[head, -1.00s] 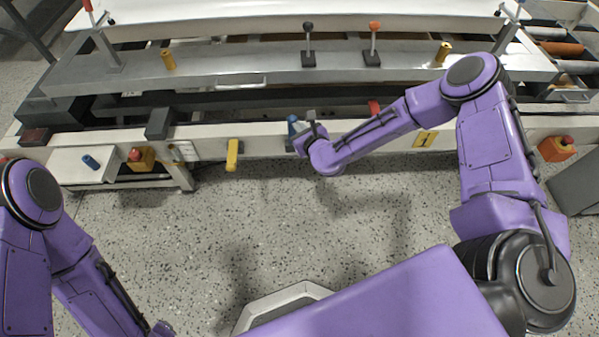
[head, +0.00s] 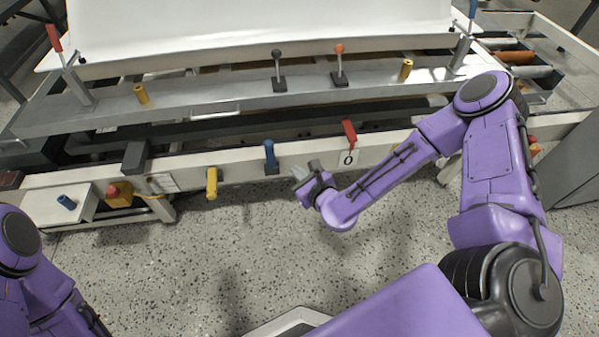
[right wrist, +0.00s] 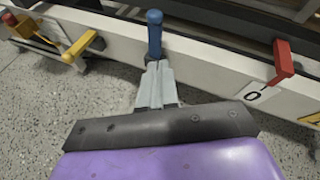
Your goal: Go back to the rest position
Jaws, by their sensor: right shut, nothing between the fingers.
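My right gripper (head: 301,173) is in front of the machine's white front beam (head: 235,172), in the middle of the head view. It is shut and empty. In the right wrist view its closed fingers (right wrist: 157,82) point toward a blue handle (right wrist: 154,33) on the beam; whether they touch it I cannot tell from that view. In the head view the blue handle (head: 270,157) stands a little left of the fingertips, with a gap between. My left arm (head: 45,285) is at the lower left edge, and its gripper is out of the picture.
A red handle (head: 349,133) with a "0" label is right of the blue one, and a yellow handle (head: 212,183) is left. A white side box (head: 62,205) and a red-and-yellow emergency button (head: 118,193) are further left. The speckled floor (head: 190,270) before the beam is clear.

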